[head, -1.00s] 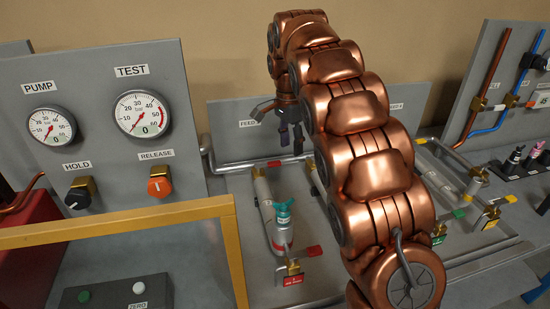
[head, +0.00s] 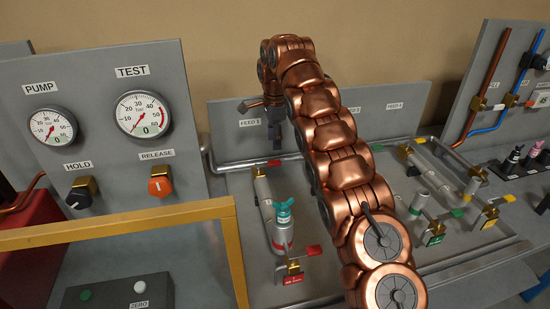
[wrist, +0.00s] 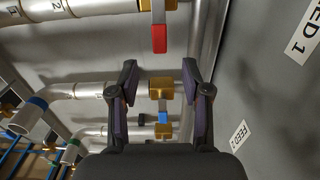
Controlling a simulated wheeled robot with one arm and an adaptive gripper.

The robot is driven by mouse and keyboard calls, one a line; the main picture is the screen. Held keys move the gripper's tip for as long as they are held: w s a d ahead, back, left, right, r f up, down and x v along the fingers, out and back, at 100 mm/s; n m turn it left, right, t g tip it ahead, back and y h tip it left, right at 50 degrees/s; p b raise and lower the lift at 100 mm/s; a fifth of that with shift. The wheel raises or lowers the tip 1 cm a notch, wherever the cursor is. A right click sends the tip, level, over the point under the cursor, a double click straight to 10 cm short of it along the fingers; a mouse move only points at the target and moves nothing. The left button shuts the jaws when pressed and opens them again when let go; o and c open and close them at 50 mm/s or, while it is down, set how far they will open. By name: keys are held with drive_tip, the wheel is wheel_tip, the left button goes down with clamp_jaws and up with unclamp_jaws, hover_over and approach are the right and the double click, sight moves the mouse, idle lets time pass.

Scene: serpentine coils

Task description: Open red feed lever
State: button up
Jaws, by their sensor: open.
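The red feed lever (wrist: 159,38) is in the wrist view at the top, a metal handle with a red tip on a brass valve by the FEED 1 label (wrist: 303,25). In the head view its red tip (head: 274,163) shows just below my gripper. My gripper (wrist: 159,68) is open and empty, its fingers apart to either side of the line of the lever. No contact with the lever shows. In the head view my gripper (head: 276,142) hangs near the FEED 1 label at the back panel.
A blue-tipped lever (wrist: 163,117) on a brass valve shows beyond my fingers. A front valve with a red handle (head: 314,250) and a teal-capped cylinder (head: 283,225) stand nearer. A yellow frame (head: 120,222) and gauge panel (head: 100,100) are left. My arm hides the middle coils.

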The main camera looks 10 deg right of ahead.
sight(275, 162)
wheel_tip(275, 162, down, 3)
drive_tip(key=shift+s+d+r, duration=0.1)
drive_tip(key=shift+r, duration=0.1)
drive_tip(key=shift+f+p, duration=0.65)
drive_tip(key=shift+f, duration=1.75)
clamp_jaws()
